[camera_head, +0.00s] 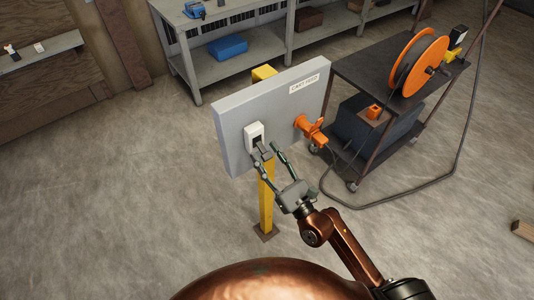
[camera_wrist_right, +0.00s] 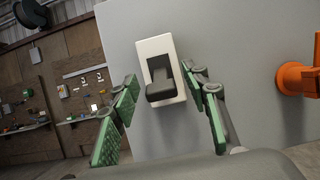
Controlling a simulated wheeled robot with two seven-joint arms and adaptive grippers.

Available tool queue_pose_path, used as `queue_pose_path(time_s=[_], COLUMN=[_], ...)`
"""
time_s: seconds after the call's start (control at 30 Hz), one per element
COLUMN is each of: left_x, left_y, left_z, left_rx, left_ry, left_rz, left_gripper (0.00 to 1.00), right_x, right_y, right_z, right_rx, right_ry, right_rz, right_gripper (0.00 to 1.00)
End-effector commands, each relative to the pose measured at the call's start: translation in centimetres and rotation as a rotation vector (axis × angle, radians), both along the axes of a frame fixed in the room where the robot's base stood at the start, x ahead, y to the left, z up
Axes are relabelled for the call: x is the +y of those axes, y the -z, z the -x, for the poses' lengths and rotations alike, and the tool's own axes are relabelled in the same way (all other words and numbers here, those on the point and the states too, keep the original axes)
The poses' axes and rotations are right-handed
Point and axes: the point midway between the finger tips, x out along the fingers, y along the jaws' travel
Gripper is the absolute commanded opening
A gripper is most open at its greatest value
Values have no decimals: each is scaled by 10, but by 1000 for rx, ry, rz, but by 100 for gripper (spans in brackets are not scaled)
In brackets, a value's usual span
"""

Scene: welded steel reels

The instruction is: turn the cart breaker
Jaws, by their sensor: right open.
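The cart breaker (camera_head: 254,136) is a white plate with a dark lever on a grey panel (camera_head: 232,122). In the right wrist view the breaker plate (camera_wrist_right: 150,45) stands upright, and its dark lever (camera_wrist_right: 160,90) angles down toward me. My right gripper (camera_head: 271,153) is open just in front of the breaker. In the wrist view its green-padded fingers (camera_wrist_right: 165,105) stand left and right of the lever, with a gap on both sides. I cannot tell whether the fingertips reach the panel. My left gripper does not show.
An orange plug (camera_head: 310,127) sticks out of the panel right of the breaker, with a cable running to the floor. A yellow post (camera_head: 266,205) carries the panel. A cart (camera_head: 385,80) with an orange reel (camera_head: 418,65) stands behind right. Floor at left is clear.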

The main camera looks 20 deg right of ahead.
Motion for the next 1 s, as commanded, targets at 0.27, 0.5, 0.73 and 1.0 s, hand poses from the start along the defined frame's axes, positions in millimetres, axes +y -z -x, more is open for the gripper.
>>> queue_pose_path(time_s=[0.27,0.5,0.73,1.0], left_x=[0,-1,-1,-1], left_y=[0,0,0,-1], left_z=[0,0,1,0], left_rx=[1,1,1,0], left_ry=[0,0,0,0], left_rz=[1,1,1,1], left_gripper=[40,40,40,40], right_x=[0,0,0,0], right_y=[0,0,0,-1], right_z=[-1,-1,-1,-1], right_rx=[1,0,0,3], right_ry=[0,0,-1,-1], right_rz=[-1,-1,-1,1], right_gripper=[41,24,8,0])
